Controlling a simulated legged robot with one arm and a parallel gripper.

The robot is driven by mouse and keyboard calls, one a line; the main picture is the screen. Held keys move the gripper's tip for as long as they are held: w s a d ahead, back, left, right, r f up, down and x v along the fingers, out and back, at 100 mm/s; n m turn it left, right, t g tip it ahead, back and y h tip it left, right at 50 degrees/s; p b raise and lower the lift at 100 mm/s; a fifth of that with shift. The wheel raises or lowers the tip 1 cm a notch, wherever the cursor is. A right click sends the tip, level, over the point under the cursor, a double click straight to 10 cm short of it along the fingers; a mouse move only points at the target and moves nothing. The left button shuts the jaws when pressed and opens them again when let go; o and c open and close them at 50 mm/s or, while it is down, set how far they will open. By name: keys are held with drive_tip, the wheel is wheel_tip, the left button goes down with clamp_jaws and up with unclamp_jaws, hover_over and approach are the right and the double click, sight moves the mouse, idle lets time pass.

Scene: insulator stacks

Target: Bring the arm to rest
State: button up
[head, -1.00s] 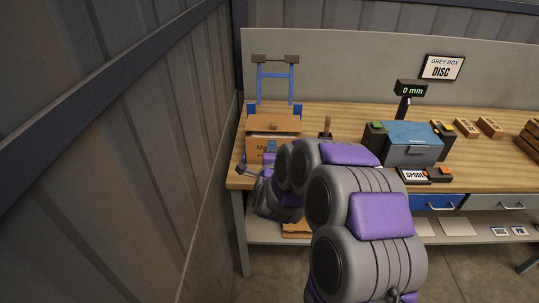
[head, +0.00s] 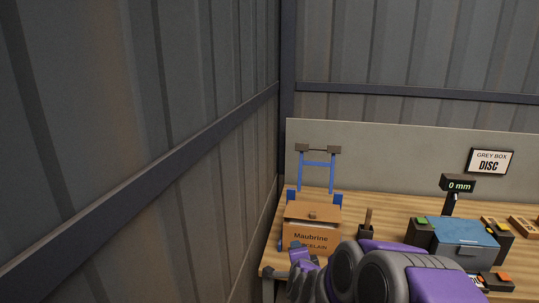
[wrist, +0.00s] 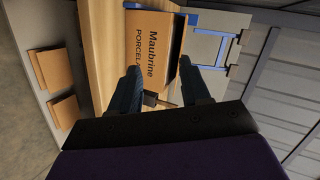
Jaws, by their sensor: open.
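My arm (head: 380,275) reaches across the lower part of the head view, its purple and grey links partly cut off by the bottom edge. My gripper (wrist: 158,72) is open in the wrist view, its two dark fingers apart with nothing held between them. Beyond the fingers is a brown cardboard box marked Maubrine Porcelain (wrist: 155,42). In the head view this box (head: 311,232) stands at the left end of the bench, and my wrist covers its lower left part.
The wooden bench (head: 385,208) runs right from the corner. A blue frame (head: 318,165) stands behind the box. A blue-lidded grey box (head: 465,240) and a 0 mm display (head: 458,185) are at right. A corrugated wall (head: 130,130) is close on the left.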

drive_tip(key=s+d+r+n+g, duration=0.1)
drive_tip(key=s+n+g, duration=0.6)
drive_tip(key=s, duration=1.6)
drive_tip(key=s+d+r+n+g, duration=0.1)
drive_tip(key=s+d+n+g, duration=0.3)
drive_tip(key=s, duration=1.9)
drive_tip(key=n+g, duration=0.4)
drive_tip(key=shift+s+r+n, duration=0.2)
drive_tip(key=shift+n, duration=0.2)
drive_tip(key=shift+c, duration=0.4)
